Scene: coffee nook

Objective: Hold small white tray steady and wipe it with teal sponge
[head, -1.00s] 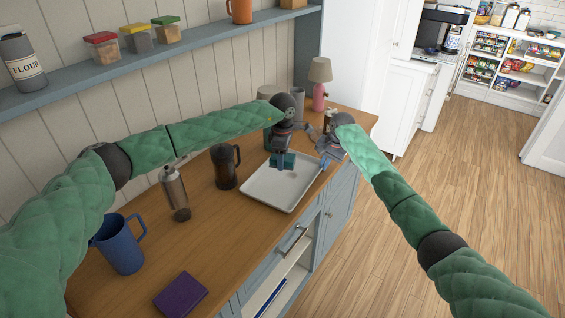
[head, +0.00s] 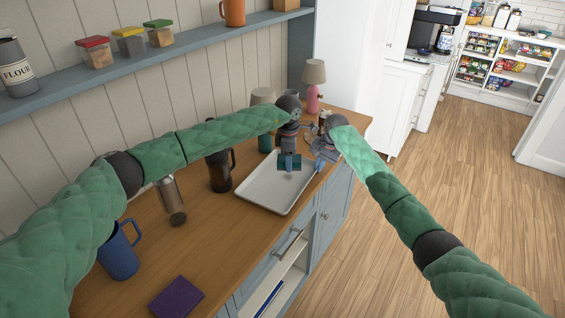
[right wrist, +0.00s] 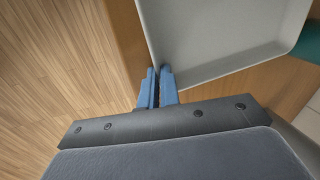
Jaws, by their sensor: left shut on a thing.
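The small white tray (head: 262,193) lies on the wooden counter near its front edge; it also shows in the right wrist view (right wrist: 215,40). My left gripper (head: 291,157) points down over the tray's far half. It is shut on the teal sponge (head: 283,163), which is at the tray's surface; whether it touches cannot be told. My right gripper (head: 322,163) is at the tray's far right corner. In the right wrist view its blue fingers (right wrist: 158,78) are close together with the tray's rim between their tips.
A pink lamp (head: 313,90) stands at the far end. Open floor lies to the right.

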